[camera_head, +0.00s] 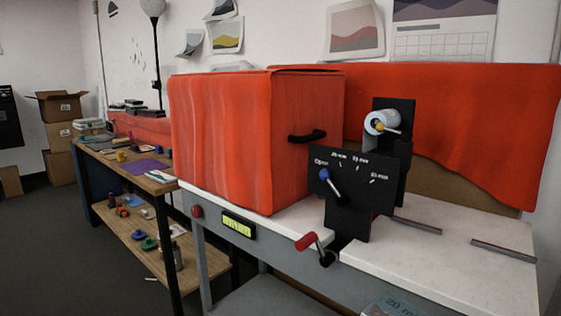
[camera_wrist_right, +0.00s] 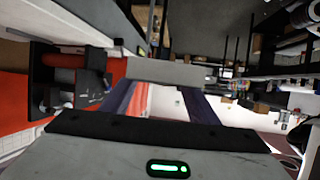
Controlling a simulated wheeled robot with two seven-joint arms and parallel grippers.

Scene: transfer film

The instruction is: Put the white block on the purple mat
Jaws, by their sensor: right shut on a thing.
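The purple mat (camera_head: 147,166) lies flat on the wooden top of the bench at the left in the head view. My right gripper (camera_wrist_right: 165,92) shows only in the right wrist view, with its two dark fingers reaching away from the grey palm. It is shut on a pale, flat-faced thing (camera_wrist_right: 167,72) across its fingertips, which looks grey in shade and seems to be the white block. It is held clear of the bench in that view. My left gripper is in neither view.
The wooden bench (camera_head: 158,187) carries several small items around the mat and more on its lower shelf. A white-topped table (camera_head: 420,262) with a red-draped box (camera_head: 225,140) and a black lever panel (camera_head: 350,190) fills the right. Dark floor (camera_head: 60,255) is open at left.

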